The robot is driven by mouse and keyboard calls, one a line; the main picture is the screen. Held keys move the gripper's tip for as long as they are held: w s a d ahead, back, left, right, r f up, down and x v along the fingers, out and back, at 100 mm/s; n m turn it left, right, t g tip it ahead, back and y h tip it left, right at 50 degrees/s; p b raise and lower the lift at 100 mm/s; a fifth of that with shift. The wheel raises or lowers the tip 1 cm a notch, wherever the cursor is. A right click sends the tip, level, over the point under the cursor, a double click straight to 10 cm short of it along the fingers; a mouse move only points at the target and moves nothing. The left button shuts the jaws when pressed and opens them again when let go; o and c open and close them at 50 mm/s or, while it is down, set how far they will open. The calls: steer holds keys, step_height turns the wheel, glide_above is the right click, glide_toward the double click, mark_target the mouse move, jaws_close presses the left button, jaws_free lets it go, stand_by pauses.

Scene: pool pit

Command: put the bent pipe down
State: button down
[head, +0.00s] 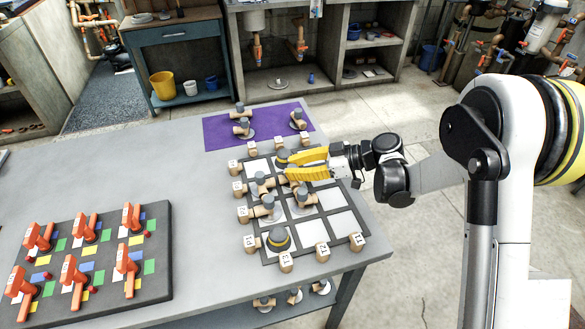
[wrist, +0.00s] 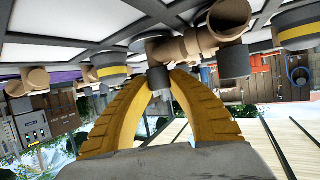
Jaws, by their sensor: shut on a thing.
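In the wrist view, my gripper (wrist: 160,75) is shut on the grey end of a tan bent pipe (wrist: 190,46), which has another grey end to the right. In the head view, my gripper (head: 289,167) reaches in from the right over the far part of the dark grid board (head: 311,224) with white squares. The fingers hide part of what they hold there, and I cannot tell if it touches the board. Other bent pipes stand on the board, one (head: 267,208) left of centre and one (head: 302,196) at the middle.
Yellow-banded grey caps (head: 278,239) stand on the board. Labelled tan blocks (head: 322,250) line its edges. A purple mat (head: 222,134) behind holds several loose bent pipes. A dark tray (head: 106,270) with orange-handled valves lies at front left. The grey table (head: 160,166) between is clear.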

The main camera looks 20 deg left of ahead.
steer(key=shift+f, duration=0.2)
steer(key=c, duration=1.3)
jaws_free()
